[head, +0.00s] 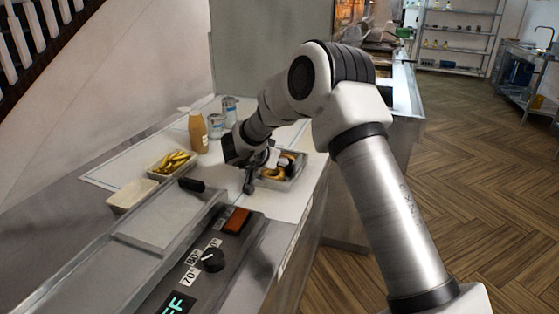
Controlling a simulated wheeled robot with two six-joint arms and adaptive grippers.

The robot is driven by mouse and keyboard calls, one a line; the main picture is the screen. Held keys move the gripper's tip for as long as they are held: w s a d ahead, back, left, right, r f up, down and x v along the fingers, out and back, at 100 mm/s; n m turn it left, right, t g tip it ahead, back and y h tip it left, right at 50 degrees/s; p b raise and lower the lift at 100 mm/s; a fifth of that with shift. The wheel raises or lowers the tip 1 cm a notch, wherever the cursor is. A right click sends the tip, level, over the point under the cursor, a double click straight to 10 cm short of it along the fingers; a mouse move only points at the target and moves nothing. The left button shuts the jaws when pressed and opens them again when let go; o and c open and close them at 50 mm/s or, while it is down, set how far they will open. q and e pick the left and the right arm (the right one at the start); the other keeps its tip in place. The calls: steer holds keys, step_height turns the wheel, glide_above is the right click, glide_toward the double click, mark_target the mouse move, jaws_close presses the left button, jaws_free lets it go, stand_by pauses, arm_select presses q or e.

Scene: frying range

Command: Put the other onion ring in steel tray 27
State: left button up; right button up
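A small steel tray (298,181) stands on the white counter right of centre; I cannot read a number on it. Golden-brown onion rings (273,174) show at the tray, partly hidden by my gripper, so I cannot tell how many there are. My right gripper (258,178) is low over the tray's left side, with its dark fingers beside the onion rings. Whether the fingers are open or closed on a ring is not clear. My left gripper is not in view.
A tray of fries (153,172), an empty pale tray (131,196), a sauce bottle (198,131) and cans (216,126) stand left of and behind the gripper. A control panel with a knob (213,260) is in front. The counter's right edge drops to the wooden floor (470,180).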

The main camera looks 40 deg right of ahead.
steer(key=o, duration=0.6)
steer(key=shift+w+f, duration=0.1)
steer(key=shift+r, duration=0.25)
steer(key=v, duration=0.7)
steer(key=shift+a+r, duration=0.15)
steer(key=shift+a, duration=0.15)
steer(key=shift+d, duration=0.1)
